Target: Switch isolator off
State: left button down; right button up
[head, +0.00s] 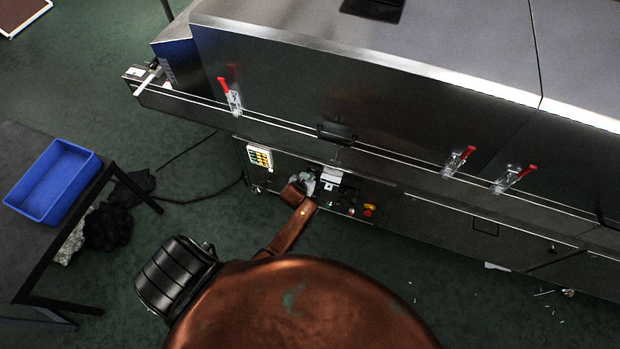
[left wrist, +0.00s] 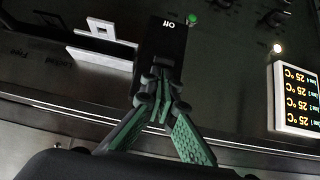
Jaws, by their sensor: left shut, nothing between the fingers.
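A dark block marked "Off" (left wrist: 168,40) stands on the machine's control panel in the left wrist view. Its lettering is upside down. Two pale plates (left wrist: 102,60) stick out to its left; I cannot tell which part is the isolator handle. My left gripper (left wrist: 160,95) is shut and empty. Its green-padded fingers meet in front of the lower end of the dark block, and I cannot tell whether they touch it. In the head view my copper arm reaches the panel (head: 345,205) on the dryer's lower front, where the gripper is small and partly hidden.
A temperature display (left wrist: 296,95) shows several 25 °C readings; it is also in the head view (head: 259,156). A green lamp (left wrist: 194,18) and a red-yellow button (head: 368,210) are near. Red-handled clamps (head: 459,159) line the dryer. A blue bin (head: 52,180) sits on the left table.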

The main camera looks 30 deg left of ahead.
dwell(0.3)
pick_arm(q)
jog(key=shift+s+f+t+b, duration=0.15)
jog(key=shift+s+t+b, duration=0.05)
jog(key=shift+t+b, duration=0.1)
jog(key=shift+s+d+f+t+y+b, duration=0.1)
jog(key=shift+s+f+t+y+b, duration=0.15)
jog(key=shift+t+b, duration=0.2)
jog(key=f, duration=0.1)
jog(key=s+f, duration=0.1)
jog(key=shift+s+d+f+b, duration=0.2)
jog(key=shift+f+b, duration=0.15)
jog(key=shift+f, duration=0.05)
jog(key=shift+r, duration=0.1)
